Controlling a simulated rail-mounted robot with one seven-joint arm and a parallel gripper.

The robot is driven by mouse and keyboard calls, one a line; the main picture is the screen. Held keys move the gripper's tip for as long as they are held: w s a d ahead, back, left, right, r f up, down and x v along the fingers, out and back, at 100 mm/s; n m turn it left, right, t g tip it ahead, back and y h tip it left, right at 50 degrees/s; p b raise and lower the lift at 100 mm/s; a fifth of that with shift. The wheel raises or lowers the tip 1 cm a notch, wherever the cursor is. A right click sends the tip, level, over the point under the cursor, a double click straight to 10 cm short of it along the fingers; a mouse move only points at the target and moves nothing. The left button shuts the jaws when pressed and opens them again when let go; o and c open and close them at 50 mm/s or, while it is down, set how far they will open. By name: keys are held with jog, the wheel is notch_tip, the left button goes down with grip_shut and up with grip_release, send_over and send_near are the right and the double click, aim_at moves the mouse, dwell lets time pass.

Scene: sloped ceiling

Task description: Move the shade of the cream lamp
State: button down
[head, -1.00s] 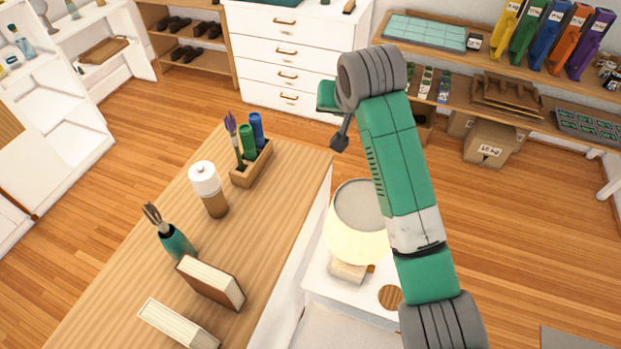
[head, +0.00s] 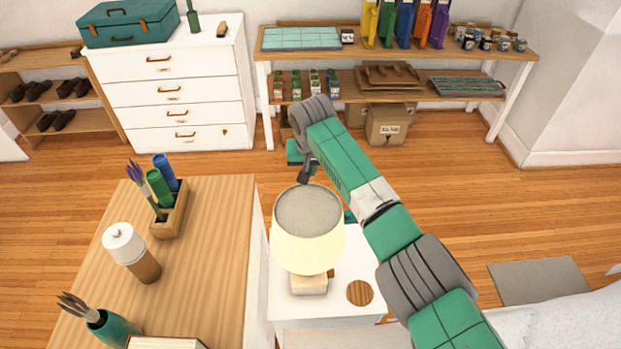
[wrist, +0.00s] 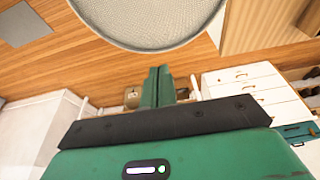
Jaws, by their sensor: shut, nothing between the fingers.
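The cream lamp's shade (head: 308,246), a pale drum with a grey top, stands upright in the head view. Its base (head: 308,284) is a light block on a white bedside table (head: 340,318). My arm reaches past the shade on the right, and its end lies just beyond the shade's far rim. In the wrist view, my gripper (wrist: 157,72) has its two green fingers together with nothing between them. The shade's round grey end (wrist: 150,22) fills the top of that view, apart from the fingers in the picture. The fingertips are not clear in the head view.
A wooden desk (head: 215,260) to the left holds a pen box (head: 172,212), a white-capped jar (head: 130,250) and a teal brush pot (head: 108,328). A round wooden coaster (head: 360,292) lies beside the lamp. White drawers (head: 170,95) and a shelf bench stand behind, across open floor.

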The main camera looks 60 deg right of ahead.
jog(key=shift+a+f, duration=0.1)
jog(key=shift+f, duration=1.45)
jog(key=f+b, duration=0.1)
jog(key=d+f+b, duration=0.1)
jog(key=b, duration=0.1)
jog(key=shift+w+d+f, duration=0.15)
jog(key=shift+w+f, duration=0.15)
jog(key=shift+w, duration=0.1)
jog(key=shift+r, duration=0.15)
notch_tip(320, 180, up, 4)
jog(key=d, duration=0.1)
notch_tip(320, 180, up, 10)
jog(key=p, duration=0.1)
send_over(311, 186)
jog(key=w+d, duration=0.1)
jog(key=d, duration=0.1)
jog(key=shift+w+d, duration=0.1)
jog(key=shift+w, duration=0.05)
